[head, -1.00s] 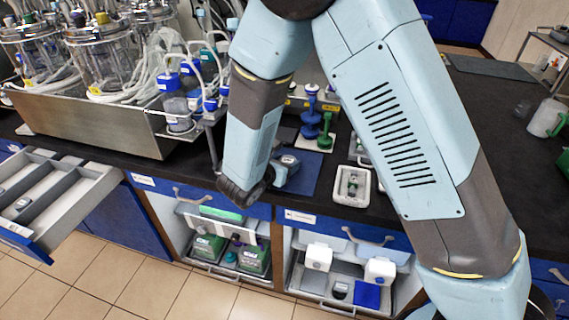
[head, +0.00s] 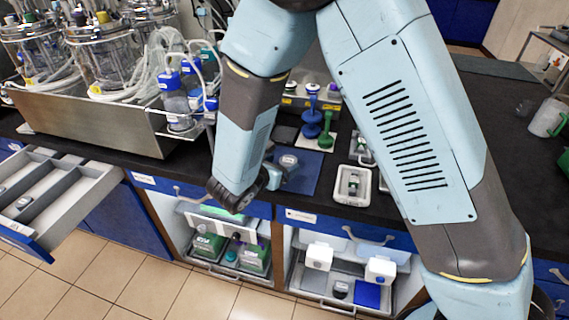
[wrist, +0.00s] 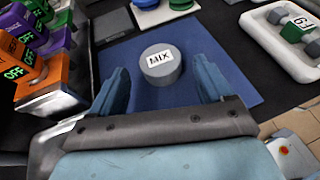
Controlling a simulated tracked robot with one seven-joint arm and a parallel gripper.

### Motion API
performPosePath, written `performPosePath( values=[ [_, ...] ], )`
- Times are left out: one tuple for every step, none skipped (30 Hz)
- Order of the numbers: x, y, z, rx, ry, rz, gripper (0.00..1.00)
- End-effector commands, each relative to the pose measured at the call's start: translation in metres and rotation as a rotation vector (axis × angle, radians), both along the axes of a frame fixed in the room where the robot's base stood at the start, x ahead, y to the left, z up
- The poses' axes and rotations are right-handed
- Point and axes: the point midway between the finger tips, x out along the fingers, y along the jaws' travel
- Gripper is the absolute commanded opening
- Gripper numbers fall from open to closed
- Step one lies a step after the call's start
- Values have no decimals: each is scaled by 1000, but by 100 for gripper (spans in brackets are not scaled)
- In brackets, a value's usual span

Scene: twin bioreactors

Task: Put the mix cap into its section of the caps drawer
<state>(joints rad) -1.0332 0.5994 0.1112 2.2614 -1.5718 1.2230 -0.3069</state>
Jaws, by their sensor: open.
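The mix cap (wrist: 160,64) is a grey round cap with a white MIX label, lying on a blue mat (wrist: 228,68). The cap also shows in the head view (head: 288,161), on the mat (head: 310,163) on the bench. My gripper (wrist: 161,84) is open and low over the mat, its two blue fingers apart on the near left and near right of the cap. I cannot tell whether the cap is between the fingertips or just beyond them. The caps drawer (head: 84,207) stands open at the left, with long grey sections holding a few small dark items.
Orange and purple devices (wrist: 45,75) stand close on the left in the wrist view. A white tray (head: 353,200) lies right of the mat. Blue and green stoppers (head: 312,118) stand behind it.

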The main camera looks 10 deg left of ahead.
Motion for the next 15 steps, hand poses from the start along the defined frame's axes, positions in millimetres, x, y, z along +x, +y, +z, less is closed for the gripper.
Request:
performPosePath(
  values=[
    [-10,5,4,1,-1,4,80],
    [-15,7,7,2,-1,5,80],
    [-22,9,10,2,-1,5,80],
    [-27,10,12,1,-1,4,80],
    [-32,12,14,1,0,4,80],
    [-39,15,17,1,0,4,80],
    [-43,16,19,1,0,4,80],
    [-47,18,21,1,-1,4,80],
    [-53,19,23,1,0,3,80],
    [-56,21,25,1,0,3,80],
    [-60,22,27,1,-1,4,80],
    [-64,24,28,1,-1,3,80],
    [-66,24,29,0,0,2,80],
    [-69,25,30,0,0,2,80],
    [-71,26,31,0,0,2,80]
  ],
)
